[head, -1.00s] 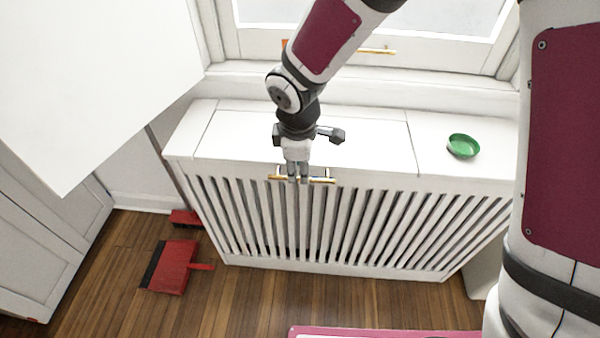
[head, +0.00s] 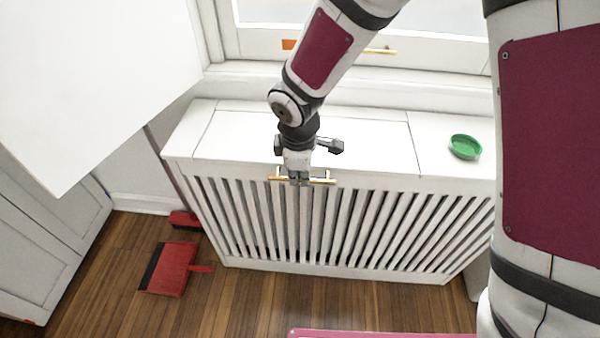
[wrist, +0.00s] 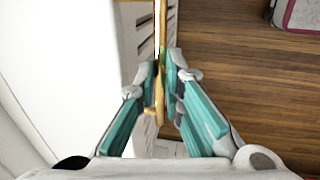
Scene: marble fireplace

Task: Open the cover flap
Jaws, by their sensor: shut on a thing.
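The cover flap (head: 370,145) is the white panel between two seams in the top of the slatted radiator cover. It lies flat, level with the top around it. A brass bar handle (head: 325,181) is fixed along its front edge. My gripper (head: 299,181) is at the middle of this handle, with its fingers shut on the bar. In the wrist view the brass handle (wrist: 162,30) runs between the teal-backed fingers of my gripper (wrist: 165,75). The fingers hide the middle of the bar.
A green bowl (head: 465,147) stands on the top right of the flap. A red dustpan (head: 172,270) and a red brush (head: 184,220) lie on the wooden floor at left. A white panel (head: 90,80) juts in at upper left. A window is behind.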

